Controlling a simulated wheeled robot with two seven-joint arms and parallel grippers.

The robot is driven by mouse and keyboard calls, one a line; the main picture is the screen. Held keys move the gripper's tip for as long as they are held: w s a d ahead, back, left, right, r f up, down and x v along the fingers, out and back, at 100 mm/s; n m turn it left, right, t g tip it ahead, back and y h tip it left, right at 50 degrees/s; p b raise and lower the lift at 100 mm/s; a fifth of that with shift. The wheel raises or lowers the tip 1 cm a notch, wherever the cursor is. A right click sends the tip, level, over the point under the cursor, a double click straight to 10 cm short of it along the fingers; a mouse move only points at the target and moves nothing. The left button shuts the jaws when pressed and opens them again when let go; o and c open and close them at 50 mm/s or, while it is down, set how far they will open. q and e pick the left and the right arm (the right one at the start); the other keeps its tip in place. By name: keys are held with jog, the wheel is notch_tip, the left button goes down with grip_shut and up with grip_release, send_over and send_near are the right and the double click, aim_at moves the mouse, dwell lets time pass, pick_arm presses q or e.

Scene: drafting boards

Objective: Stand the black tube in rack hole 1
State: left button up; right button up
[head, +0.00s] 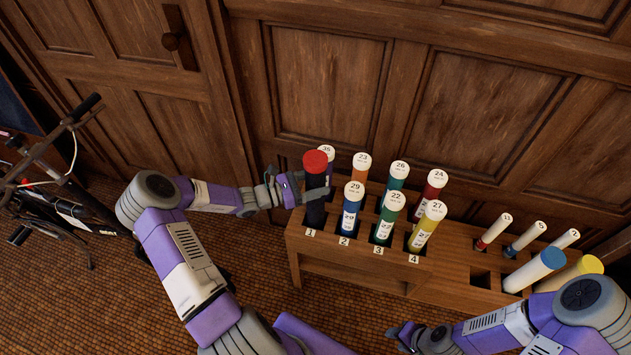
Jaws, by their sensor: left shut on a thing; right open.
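The black tube (315,204) with a red cap stands upright at the left end of the wooden rack (352,262), in line with the label 1 (310,232). Its lower end meets the rack at hole 1; I cannot tell how deep it sits. My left gripper (312,194) reaches in from the left and is shut on the black tube below its cap. Hole 1 itself is hidden by the tube. My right gripper (398,334) is open and empty, low in front of the rack.
Tubes 29 (350,213), 22 (388,220) and 27 (425,227) stand in front holes 2 to 4. Several numbered tubes stand behind, including tube 35 (327,154) close to the black tube. A lower section at right holds more tubes. A bicycle (62,208) stands at left.

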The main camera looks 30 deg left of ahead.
pick_arm(q)
jog(key=o, duration=1.4)
jog(key=shift+o, duration=0.2)
jog(key=p+v, duration=0.2)
jog(key=v, duration=0.5)
jog(key=shift+s+a, duration=0.2)
